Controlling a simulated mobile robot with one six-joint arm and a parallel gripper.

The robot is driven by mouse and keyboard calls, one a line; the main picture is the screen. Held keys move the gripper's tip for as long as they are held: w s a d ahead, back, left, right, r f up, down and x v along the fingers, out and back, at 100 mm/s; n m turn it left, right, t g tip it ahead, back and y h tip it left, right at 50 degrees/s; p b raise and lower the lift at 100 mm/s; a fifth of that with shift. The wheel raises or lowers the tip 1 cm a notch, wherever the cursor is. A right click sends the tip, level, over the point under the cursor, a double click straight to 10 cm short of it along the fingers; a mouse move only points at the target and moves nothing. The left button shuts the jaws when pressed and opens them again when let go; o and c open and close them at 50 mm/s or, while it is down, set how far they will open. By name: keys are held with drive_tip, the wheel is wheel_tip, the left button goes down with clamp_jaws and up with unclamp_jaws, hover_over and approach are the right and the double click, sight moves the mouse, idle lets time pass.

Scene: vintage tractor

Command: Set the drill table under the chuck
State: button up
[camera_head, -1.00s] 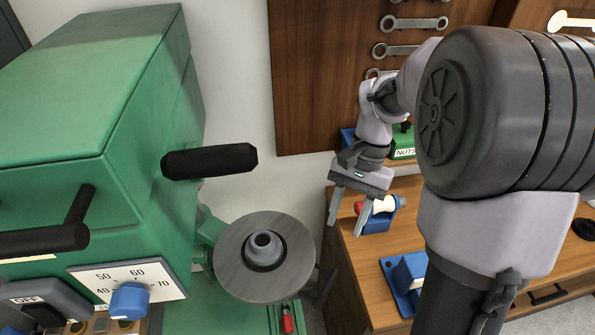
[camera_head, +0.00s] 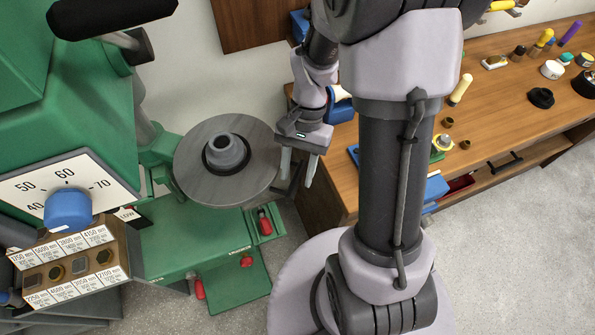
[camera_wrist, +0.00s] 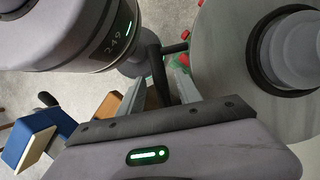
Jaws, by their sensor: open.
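The drill table (camera_head: 195,182) is a round grey disc beside the green drill press. A grey cup-like part (camera_head: 226,152) in a dark ring stands at its centre. The table fills the right of the wrist view (camera_wrist: 222,78). My gripper (camera_head: 296,178) is open and empty, pointing down just right of the table's rim. A dark crank handle (camera_wrist: 172,48) lies near and beyond the fingertips (camera_wrist: 162,80) in the wrist view; I cannot tell whether they touch it. The chuck is not visible in any view.
The green press base (camera_head: 185,240) with red-handled parts (camera_head: 265,224) is below the table. A speed dial with a blue knob (camera_head: 68,208) is at left. A wooden workbench (camera_head: 480,110) with tools stands right of my gripper. Grey floor (camera_head: 520,240) is clear at lower right.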

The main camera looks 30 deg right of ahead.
clamp_jaws()
idle(1.4)
